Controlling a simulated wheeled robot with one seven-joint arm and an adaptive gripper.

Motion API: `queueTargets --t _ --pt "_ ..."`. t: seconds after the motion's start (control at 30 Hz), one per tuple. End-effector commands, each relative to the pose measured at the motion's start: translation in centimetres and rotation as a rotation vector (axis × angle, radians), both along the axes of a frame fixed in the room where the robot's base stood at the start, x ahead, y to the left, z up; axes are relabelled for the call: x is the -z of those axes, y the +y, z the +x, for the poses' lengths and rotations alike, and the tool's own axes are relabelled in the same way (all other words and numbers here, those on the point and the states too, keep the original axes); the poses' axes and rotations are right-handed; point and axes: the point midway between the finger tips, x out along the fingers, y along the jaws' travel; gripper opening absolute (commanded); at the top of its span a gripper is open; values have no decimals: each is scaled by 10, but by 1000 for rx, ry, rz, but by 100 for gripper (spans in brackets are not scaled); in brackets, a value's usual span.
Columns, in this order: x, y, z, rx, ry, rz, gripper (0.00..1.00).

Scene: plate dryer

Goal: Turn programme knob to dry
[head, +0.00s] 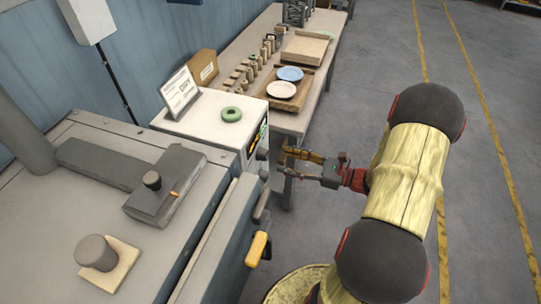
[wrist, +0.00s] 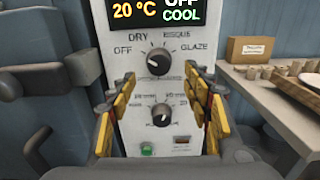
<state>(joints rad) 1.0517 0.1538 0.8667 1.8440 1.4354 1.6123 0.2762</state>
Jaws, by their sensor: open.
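The programme knob (wrist: 159,62) is a round dark knob on the white control panel (wrist: 133,78) in the wrist view. The labels OFF, DRY, BISQUE and GLAZE run around it from left to right. Its pointer is too small to read surely. My gripper (wrist: 163,92) is open and empty, with its yellow fingers to either side of the panel's middle, below and apart from the programme knob. In the head view my gripper (head: 281,161) is level with the panel's front, a short gap away from it.
A second knob (wrist: 161,115) sits below, between the fingers. The display (wrist: 155,12) reads 20 °C, OFF, COOL. A green button (wrist: 147,149) is lower down. A yellow handle (head: 258,248) juts out nearby. A bench with plates (head: 290,73) stands behind; the floor at right is free.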

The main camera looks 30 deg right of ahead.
Motion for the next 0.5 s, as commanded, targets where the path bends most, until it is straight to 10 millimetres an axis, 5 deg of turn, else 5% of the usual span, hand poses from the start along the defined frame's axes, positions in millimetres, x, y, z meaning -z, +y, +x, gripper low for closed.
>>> queueTargets --t 0.5 --pt "1 36 45 -3 1 -3 50"
